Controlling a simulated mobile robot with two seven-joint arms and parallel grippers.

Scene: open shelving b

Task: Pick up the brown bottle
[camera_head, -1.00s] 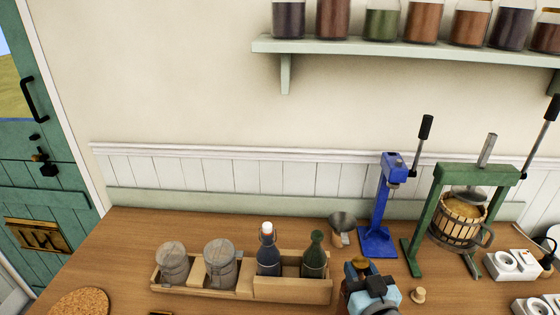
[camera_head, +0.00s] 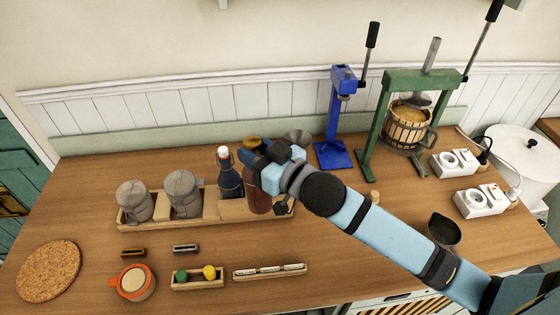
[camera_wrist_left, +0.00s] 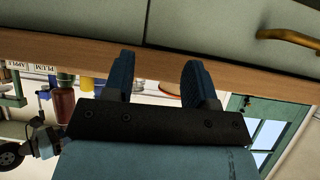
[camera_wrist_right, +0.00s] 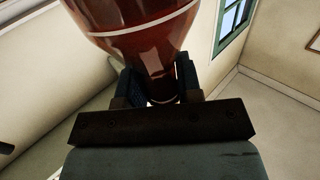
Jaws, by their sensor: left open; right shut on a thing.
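The brown bottle (camera_head: 257,198) is upright, in my right gripper (camera_head: 266,157). In the head view it overlaps the right part of the wooden crate (camera_head: 208,220); I cannot tell whether its base touches anything. The right wrist view shows the bottle's reddish-brown glass body (camera_wrist_right: 145,40) with the right gripper (camera_wrist_right: 157,78) closed around its narrow neck. My left gripper (camera_wrist_left: 157,75) is open and empty, below the counter edge by a drawer front; it is outside the head view.
A dark bottle with a white top (camera_head: 229,175) and two grey jars (camera_head: 135,200) stand in the crate. A blue capping stand (camera_head: 335,120) and a green press (camera_head: 376,125) are behind. Small trays (camera_head: 197,282) and a cork mat (camera_head: 48,270) lie in front.

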